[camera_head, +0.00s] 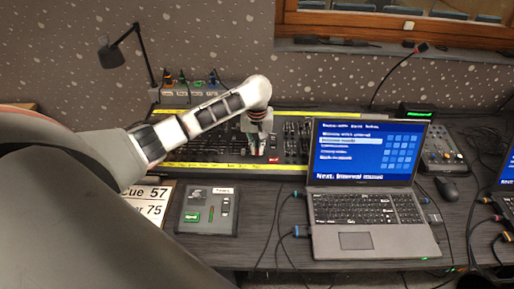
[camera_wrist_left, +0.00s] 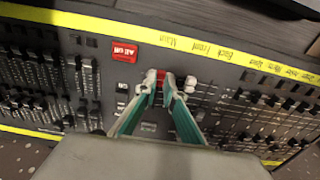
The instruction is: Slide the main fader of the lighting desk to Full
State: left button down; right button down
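The lighting desk (camera_head: 215,153) is a long dark panel with yellow strips along its edges and rows of black faders. In the left wrist view the desk (camera_wrist_left: 215,72) carries a strip label reading Main (camera_wrist_left: 168,42). A red fader cap (camera_wrist_left: 160,77), in line with that label, sits between the fingertips of my left gripper (camera_wrist_left: 160,82). The fingers are close together with the cap between them and look shut on it. The slot is largely hidden by the fingers. In the head view my left gripper (camera_head: 257,147) is down at the desk. My right gripper is not in view.
A red All off button (camera_wrist_left: 124,51) is close beside the fingers. An open laptop (camera_head: 366,180) stands in front of the desk's right end. A small grey box (camera_head: 209,210), a desk lamp (camera_head: 111,55) and a mouse (camera_head: 447,189) are also around.

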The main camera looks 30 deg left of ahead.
aim_at(258, 142)
pick_arm(q)
jog(key=shift+w+a+r, duration=0.1)
jog(key=shift+w+a, duration=0.45)
jog(key=shift+w, duration=0.3)
jog(key=shift+w+a+r, duration=0.1)
jog(key=shift+w+a, duration=0.4)
jog(key=shift+w, duration=0.35)
jog(key=shift+w+a+r, duration=0.1)
jog(key=shift+w+a, duration=0.45)
jog(key=shift+w, duration=0.3)
jog(key=c, duration=2.4)
grip_release()
jog(key=shift+r, duration=1.25)
notch_tip(258, 142, up, 12)
jog(key=s, duration=0.1)
jog(key=shift+d, duration=0.35)
